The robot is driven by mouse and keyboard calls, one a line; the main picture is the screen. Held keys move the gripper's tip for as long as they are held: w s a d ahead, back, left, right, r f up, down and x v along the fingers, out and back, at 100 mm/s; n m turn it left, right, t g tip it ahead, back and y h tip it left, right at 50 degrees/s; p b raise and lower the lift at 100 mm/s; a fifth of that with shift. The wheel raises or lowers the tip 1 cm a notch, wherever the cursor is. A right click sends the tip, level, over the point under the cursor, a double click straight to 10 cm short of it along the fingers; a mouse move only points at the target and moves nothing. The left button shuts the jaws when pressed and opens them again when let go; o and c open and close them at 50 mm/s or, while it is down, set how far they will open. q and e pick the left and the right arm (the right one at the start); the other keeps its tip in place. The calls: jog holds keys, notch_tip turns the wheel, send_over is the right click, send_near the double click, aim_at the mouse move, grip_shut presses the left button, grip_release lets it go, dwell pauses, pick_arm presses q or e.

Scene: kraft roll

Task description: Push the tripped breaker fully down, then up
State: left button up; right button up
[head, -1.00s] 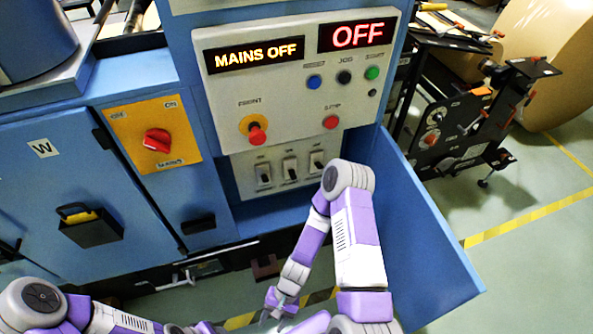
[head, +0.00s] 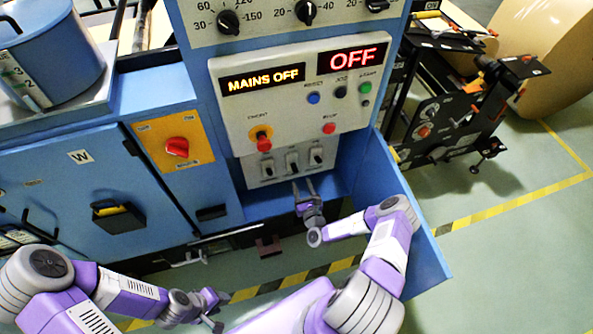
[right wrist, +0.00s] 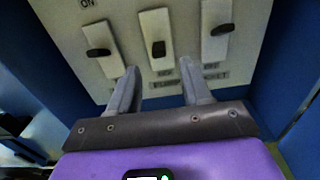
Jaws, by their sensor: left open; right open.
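Three breakers with black levers sit in a row on the grey panel: left (head: 267,168), middle (head: 292,161) and right (head: 316,156). In the right wrist view the left lever (right wrist: 97,52) and right lever (right wrist: 221,29) are near mid-slot, and the middle lever (right wrist: 157,48) looks a little lower on its plate. I cannot tell for sure which is tripped. My right gripper (head: 303,185) is open and empty just below the breakers; its fingertips (right wrist: 160,72) straddle the line of the middle breaker, with no clear contact. My left gripper (head: 214,314) is open and low at the front, away from the panel.
The display (head: 263,79) reads MAINS OFF and another (head: 352,60) reads OFF. A red knob (head: 264,142) sticks out above the left breaker. A red rotary switch (head: 177,147) is on a yellow plate at left. A blue side wall (head: 402,205) bounds the right.

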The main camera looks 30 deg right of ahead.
aim_at(296, 172)
jog(key=b+x, duration=0.3)
jog(key=x, duration=0.2)
jog(key=shift+w+f+b, duration=0.2)
jog(key=shift+w+b, duration=0.2)
jog(key=shift+w, duration=0.05)
jog(key=shift+w+d+r+b, duration=0.15)
jog(key=shift+w+b, duration=0.15)
jog(key=shift+w, duration=0.3)
jog(key=shift+c, duration=0.3)
